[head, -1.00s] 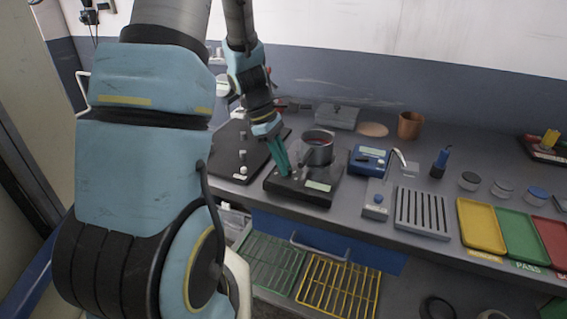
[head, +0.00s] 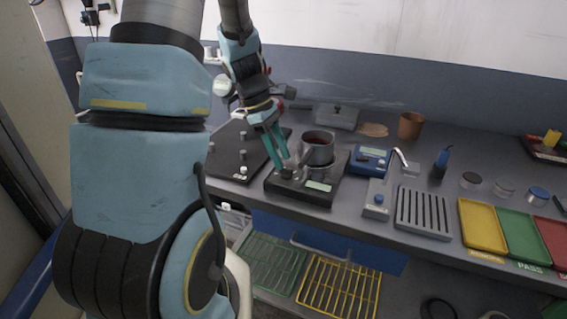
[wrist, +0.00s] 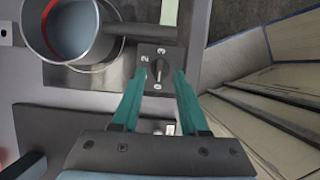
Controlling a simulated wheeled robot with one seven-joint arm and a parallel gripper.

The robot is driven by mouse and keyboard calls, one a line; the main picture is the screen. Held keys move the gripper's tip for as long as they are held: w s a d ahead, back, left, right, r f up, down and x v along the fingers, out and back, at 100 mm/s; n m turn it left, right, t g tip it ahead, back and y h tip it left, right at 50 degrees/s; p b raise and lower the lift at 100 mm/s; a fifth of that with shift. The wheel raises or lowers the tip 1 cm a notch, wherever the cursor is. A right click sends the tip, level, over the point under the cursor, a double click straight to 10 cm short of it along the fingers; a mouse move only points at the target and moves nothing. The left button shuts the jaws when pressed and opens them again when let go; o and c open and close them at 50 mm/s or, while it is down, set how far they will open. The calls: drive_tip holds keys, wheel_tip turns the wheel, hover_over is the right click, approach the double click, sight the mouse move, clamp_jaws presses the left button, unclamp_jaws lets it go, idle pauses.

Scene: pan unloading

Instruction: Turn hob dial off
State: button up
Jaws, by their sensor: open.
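The hob (head: 318,200) is a dark block on the bench with a small display at its front. Its dial (wrist: 157,77) is a small dark knob on a plate marked with numbers, and it also shows at the hob's left front in the head view (head: 288,169). My gripper (head: 277,157) is open and empty. In the wrist view its teal fingertips (wrist: 160,74) lie either side of the knob's lower part; I cannot tell whether they touch it.
A dark board (head: 228,160) with small pale pieces lies left of the hob. A blue device (head: 368,160) and a grey switch box (head: 376,200) stand to its right. Yellow, green and red trays (head: 483,228) lie further right.

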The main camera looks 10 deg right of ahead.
drive_tip(key=b+v, duration=0.1)
drive_tip(key=v, duration=0.7)
drive_tip(key=s+a+f+m+t+y, duration=0.3)
drive_tip(key=s+a+m, duration=0.6)
drive_tip(key=m, duration=0.4)
drive_tip(key=shift+s+f+t+y, duration=0.35)
drive_tip(key=shift+f+t+y, duration=0.05)
drive_tip(key=shift+f, duration=0.3)
drive_tip(key=shift+a, duration=0.1)
